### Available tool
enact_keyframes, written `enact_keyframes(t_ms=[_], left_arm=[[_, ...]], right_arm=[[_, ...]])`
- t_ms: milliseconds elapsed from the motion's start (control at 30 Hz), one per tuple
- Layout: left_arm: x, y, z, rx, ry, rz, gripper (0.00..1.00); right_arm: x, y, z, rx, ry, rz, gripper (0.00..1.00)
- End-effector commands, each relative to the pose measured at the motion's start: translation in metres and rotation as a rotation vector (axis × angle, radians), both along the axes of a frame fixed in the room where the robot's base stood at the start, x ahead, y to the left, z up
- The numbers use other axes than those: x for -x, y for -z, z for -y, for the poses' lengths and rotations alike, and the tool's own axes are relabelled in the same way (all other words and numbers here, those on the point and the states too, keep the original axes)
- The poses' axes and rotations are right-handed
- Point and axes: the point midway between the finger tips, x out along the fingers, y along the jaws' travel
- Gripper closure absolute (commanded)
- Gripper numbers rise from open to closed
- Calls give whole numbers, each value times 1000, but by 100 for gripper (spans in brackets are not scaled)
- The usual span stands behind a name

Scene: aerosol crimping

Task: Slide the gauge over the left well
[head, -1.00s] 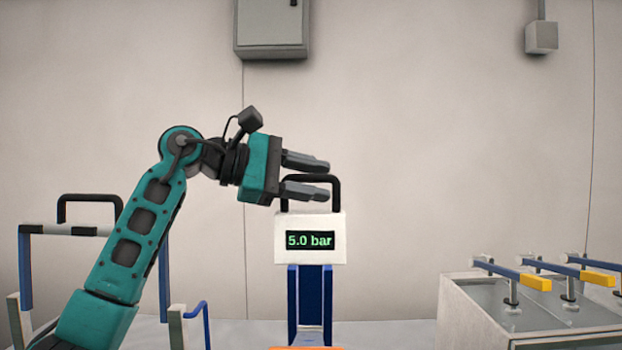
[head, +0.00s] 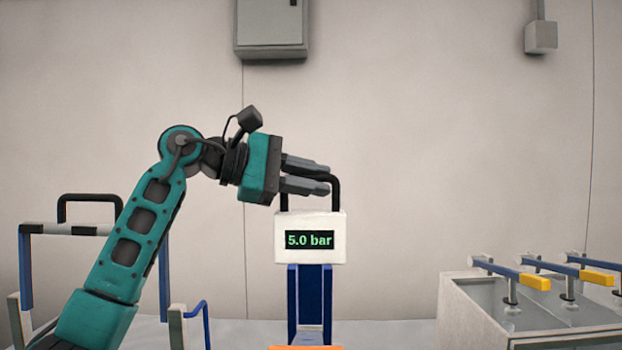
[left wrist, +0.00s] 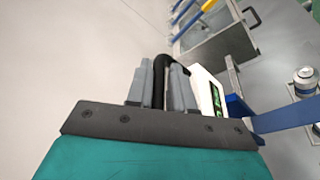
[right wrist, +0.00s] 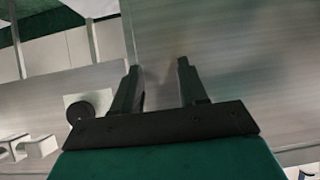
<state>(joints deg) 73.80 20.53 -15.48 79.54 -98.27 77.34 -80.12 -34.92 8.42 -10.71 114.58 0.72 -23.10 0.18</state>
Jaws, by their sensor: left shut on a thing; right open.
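The gauge (head: 310,251) is a white box with a green "5.0 bar" readout and a black loop handle (head: 336,192) on top. It sits at the top of a blue upright post (head: 310,300) in the head view. My left gripper (head: 322,178) is shut on the handle, its fingers on either side of the bar; the left wrist view shows the handle (left wrist: 160,80) between the fingers. The wells are not identifiable in these views. My right gripper (right wrist: 160,75) shows only in its own wrist view, open and empty over a grey surface.
A light box with blue and yellow levers (head: 535,282) stands at the right. A blue frame with a black handle (head: 90,197) stands at the left, partly behind my arm. A metal can (left wrist: 304,80) shows in the left wrist view. A cabinet (head: 271,28) hangs on the wall.

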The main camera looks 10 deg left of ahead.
Motion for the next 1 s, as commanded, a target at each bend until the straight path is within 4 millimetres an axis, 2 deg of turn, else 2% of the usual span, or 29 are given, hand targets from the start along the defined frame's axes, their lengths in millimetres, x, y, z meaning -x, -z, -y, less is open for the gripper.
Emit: enact_keyframes(t_ms=[167, 400, 500, 633, 933, 967, 1000], left_arm=[[2, -2, -25, -1, -15, 6, 100], [13, -3, -81, -1, -17, 5, 100], [17, -3, -98, 1, -15, 5, 100], [20, -3, -108, 2, -11, 8, 100], [20, -3, -111, 4, -13, 9, 100], [20, -3, -111, 3, -14, 9, 77], [20, -3, -111, 3, -14, 8, 74]], right_arm=[[0, -2, 1, 3, -2, 2, 57], [0, -6, 2, 7, -3, 7, 57], [1, -6, 3, 10, -2, 3, 57], [2, -2, 4, 11, 0, -4, 57], [3, -2, 3, 5, 9, -5, 57], [3, -2, 3, 4, 9, -4, 57], [3, -3, 3, 3, 10, -4, 57]])
